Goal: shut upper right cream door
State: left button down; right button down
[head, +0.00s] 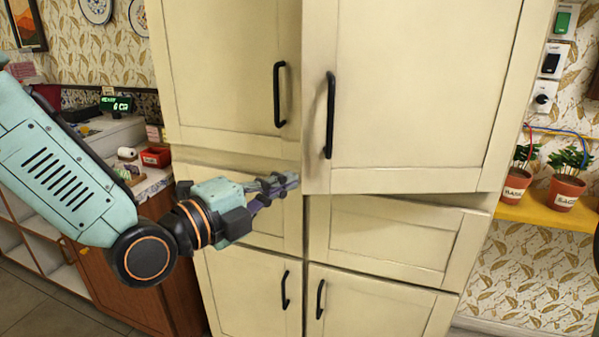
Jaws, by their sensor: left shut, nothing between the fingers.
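The upper right cream door (425,95) is on the tall cream cabinet, with a black vertical bar handle (329,115) near its left edge. Its lower edge stands out in front of the panel below, with a dark gap under its right part, so it looks ajar. My left gripper (292,182) is shut and empty. It is at the door's lower left corner, below the handle; I cannot tell whether it touches the door. My right gripper is not in view.
The upper left door (230,70) and the lower doors (375,300) look shut. At left is a counter with a red box (156,156). At right, potted plants (566,192) stand on a yellow shelf (540,214), below wall switches (551,60).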

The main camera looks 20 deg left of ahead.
aim_at(313, 159)
pick_arm(q)
jog(key=w, duration=0.7)
jog(key=shift+w+d+b, duration=0.1)
jog(key=shift+d+b, duration=0.2)
jog(key=shift+d, duration=0.05)
jog(key=shift+r, duration=0.1)
jog(key=shift+w, duration=0.15)
